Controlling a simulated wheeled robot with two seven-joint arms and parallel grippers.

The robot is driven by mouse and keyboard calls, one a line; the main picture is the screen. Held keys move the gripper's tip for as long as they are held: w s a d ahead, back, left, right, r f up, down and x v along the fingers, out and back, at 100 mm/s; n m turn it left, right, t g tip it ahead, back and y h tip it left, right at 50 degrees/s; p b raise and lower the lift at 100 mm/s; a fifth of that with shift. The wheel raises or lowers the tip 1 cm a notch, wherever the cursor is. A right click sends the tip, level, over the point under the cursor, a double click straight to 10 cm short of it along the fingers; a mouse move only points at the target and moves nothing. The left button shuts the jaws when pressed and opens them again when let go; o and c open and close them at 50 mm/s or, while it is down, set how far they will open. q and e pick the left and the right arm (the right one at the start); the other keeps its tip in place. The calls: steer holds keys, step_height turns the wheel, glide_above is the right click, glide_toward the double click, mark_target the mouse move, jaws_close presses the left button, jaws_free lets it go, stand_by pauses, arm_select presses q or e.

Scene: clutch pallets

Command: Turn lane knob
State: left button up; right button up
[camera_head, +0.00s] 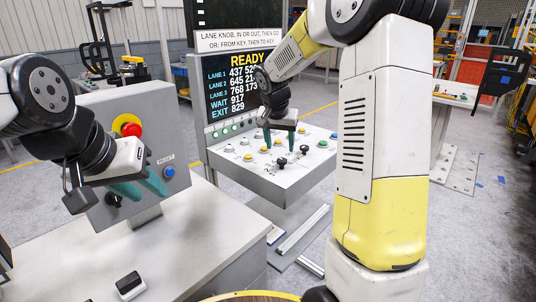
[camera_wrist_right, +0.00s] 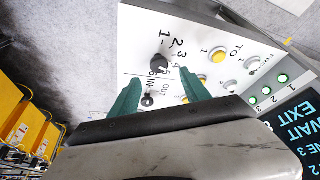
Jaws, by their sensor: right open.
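The lane knob (camera_head: 281,162) is a small black knob near the front edge of the sloped white console; it shows larger in the right wrist view (camera_wrist_right: 159,62), with numbers printed beside it. A smaller black knob (camera_head: 304,150) stands to its right, marked IN and OUT in the wrist view (camera_wrist_right: 147,100). My right gripper (camera_head: 279,147) is open above the console, its teal fingers apart; in the wrist view the fingers (camera_wrist_right: 161,88) point towards the numbered knob, with nothing held. My left gripper (camera_head: 143,188) appears open and empty at the grey box, fingers spread.
The grey box (camera_head: 99,117) carries a red stop button (camera_head: 129,127), a blue reset button (camera_head: 168,172) and a black knob (camera_head: 113,199). A display (camera_head: 232,92) reads READY behind the console. Several push buttons surround the right fingers. A black-and-white switch (camera_head: 130,284) is on the near table.

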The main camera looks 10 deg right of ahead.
mark_target(282, 160)
steer(key=x, duration=0.7)
steer(key=shift+f, duration=0.1)
steer(key=shift+s, duration=0.1)
jaws_close()
